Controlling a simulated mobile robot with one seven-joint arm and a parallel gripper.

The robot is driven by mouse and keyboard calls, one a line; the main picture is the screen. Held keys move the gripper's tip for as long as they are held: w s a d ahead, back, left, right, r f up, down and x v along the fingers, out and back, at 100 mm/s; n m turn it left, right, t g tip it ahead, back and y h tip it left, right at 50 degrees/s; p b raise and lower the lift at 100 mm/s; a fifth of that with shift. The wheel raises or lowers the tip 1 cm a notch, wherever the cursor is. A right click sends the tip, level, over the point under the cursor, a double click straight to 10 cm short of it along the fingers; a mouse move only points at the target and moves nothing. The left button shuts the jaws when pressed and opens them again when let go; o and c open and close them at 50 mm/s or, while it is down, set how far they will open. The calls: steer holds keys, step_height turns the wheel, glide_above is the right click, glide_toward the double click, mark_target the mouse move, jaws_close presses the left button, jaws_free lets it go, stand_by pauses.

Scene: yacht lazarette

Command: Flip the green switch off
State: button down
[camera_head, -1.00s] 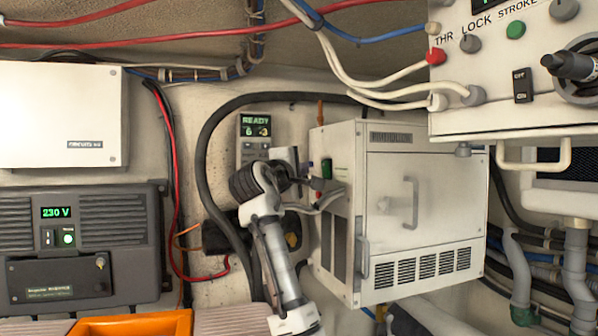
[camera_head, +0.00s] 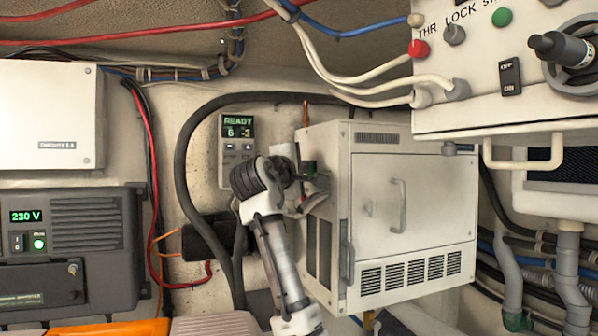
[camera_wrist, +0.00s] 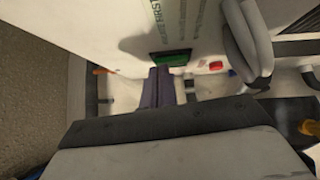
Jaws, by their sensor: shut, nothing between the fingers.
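A green switch in a dark frame (camera_wrist: 172,58) is set in the left side of the white cabinet (camera_head: 414,210). In the head view the switch (camera_head: 309,166) is mostly hidden by my gripper. My gripper (camera_head: 316,186) is at that side of the cabinet. In the wrist view my gripper's fingers (camera_wrist: 160,72) are shut and empty, with their tips right at the switch's edge. I cannot tell if they touch it. Which way the switch is tipped is too small to tell.
A red button (camera_wrist: 216,66) is near the switch in the wrist view. A READY display unit (camera_head: 237,150) hangs on the wall behind my arm. A control panel (camera_head: 470,110) with knobs and cables juts out at upper right. A dark 230 V unit (camera_head: 95,235) is at left.

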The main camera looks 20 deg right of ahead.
steer(key=f+b+v, duration=0.1)
steer(key=b+v, duration=0.5)
steer(key=v, duration=0.6)
steer(key=shift+w+a, duration=0.15)
steer(key=shift+a, duration=0.45)
steer(key=shift+f, duration=0.1)
